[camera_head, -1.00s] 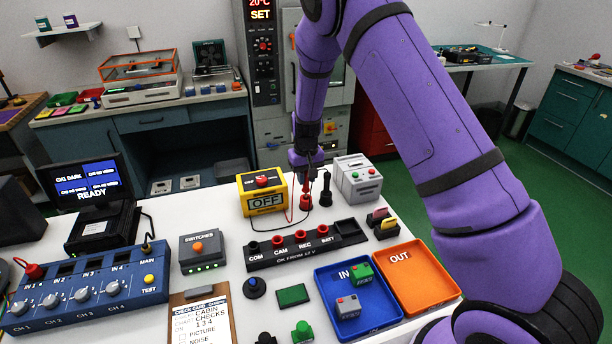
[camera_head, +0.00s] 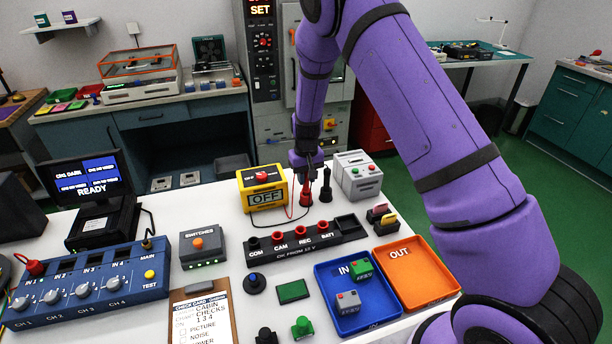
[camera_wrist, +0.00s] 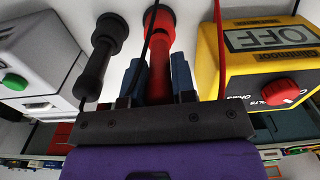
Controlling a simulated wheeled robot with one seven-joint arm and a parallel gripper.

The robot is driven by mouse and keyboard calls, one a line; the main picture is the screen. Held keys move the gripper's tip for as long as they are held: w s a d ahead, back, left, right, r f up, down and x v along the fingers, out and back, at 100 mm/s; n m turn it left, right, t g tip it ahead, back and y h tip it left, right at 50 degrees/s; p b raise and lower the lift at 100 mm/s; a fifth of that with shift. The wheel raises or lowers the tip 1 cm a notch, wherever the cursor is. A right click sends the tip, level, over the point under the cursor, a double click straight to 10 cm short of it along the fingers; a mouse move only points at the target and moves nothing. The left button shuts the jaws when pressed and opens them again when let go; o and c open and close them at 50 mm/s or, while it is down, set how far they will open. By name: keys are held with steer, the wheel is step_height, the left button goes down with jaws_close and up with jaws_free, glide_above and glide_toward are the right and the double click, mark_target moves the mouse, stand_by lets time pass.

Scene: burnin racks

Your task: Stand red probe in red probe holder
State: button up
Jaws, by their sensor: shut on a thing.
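The red probe (camera_wrist: 158,75) is between the two blue-grey fingers of my gripper (camera_wrist: 157,82), which is shut on it. In the wrist view, which looks upside down, the probe's tip end meets a round red holder (camera_wrist: 160,18). In the head view the red probe (camera_head: 306,183) looks upright over the red probe holder (camera_head: 306,200), behind the socket strip. I cannot tell how deep the tip sits. My gripper (camera_head: 306,171) is partly hidden there by its own dark body and the probe.
A black probe (camera_head: 326,182) stands in its holder just right of the red one. A yellow meter (camera_head: 263,190) reading OFF stands close on the left, a white box (camera_head: 358,174) on the right. The socket strip (camera_head: 308,241) lies in front. Thin leads run near the gripper.

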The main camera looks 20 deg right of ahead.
steer(key=shift+f, duration=0.6)
steer(key=o, duration=1)
step_height(320, 180, up, 10)
steer(key=shift+f, duration=0.25)
steer(key=shift+r, duration=0.65)
